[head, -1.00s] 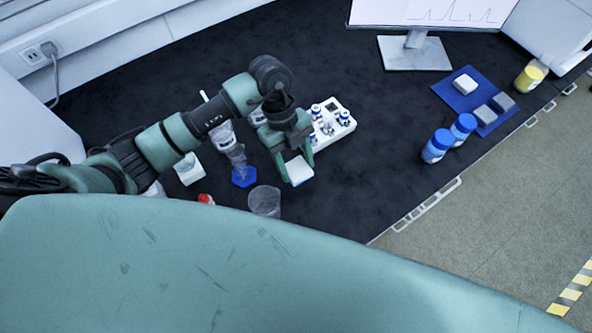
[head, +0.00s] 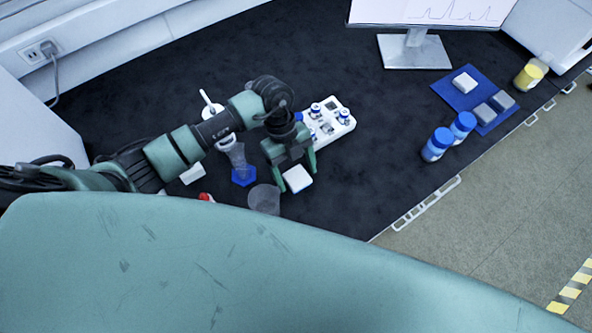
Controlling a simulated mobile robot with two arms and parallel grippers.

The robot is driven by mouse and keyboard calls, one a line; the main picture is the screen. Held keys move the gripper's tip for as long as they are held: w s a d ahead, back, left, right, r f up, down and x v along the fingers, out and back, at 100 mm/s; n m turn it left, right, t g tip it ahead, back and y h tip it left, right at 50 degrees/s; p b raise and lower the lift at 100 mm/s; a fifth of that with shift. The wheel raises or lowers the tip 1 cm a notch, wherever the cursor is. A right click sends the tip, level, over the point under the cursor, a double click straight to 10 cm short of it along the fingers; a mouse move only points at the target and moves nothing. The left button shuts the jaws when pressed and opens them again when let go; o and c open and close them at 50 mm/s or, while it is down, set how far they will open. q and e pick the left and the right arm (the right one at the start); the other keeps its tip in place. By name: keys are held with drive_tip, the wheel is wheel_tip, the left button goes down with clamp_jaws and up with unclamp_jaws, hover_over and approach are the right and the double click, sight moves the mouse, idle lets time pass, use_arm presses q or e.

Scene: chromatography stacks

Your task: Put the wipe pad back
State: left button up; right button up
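The white wipe pad (head: 298,179) is a small rounded block at the front of the dark bench, in the head view. It appears to lie flat on the bench. My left gripper (head: 298,183) points down over it with its green fingers spread, one on each side of the pad. The fingers look a little wider apart than the pad, so it seems open. Whether a fingertip touches the pad is too small to tell. My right gripper is not in view.
A white vial rack (head: 335,128) stands just behind the gripper. A clear beaker (head: 264,199) and a cylinder on a blue hexagonal base (head: 243,176) stand to the left. Blue-capped bottles (head: 437,144) and a blue mat (head: 456,97) with blocks are at right. Bench between rack and bottles is clear.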

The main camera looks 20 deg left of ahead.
use_arm(q)
drive_tip(key=shift+r, duration=0.1)
drive_tip(key=shift+r, duration=0.2)
drive_tip(key=b+v, duration=0.2)
drive_tip(key=v, duration=0.9)
drive_tip(key=shift+r, duration=0.4)
drive_tip(key=shift+w+f, duration=0.1)
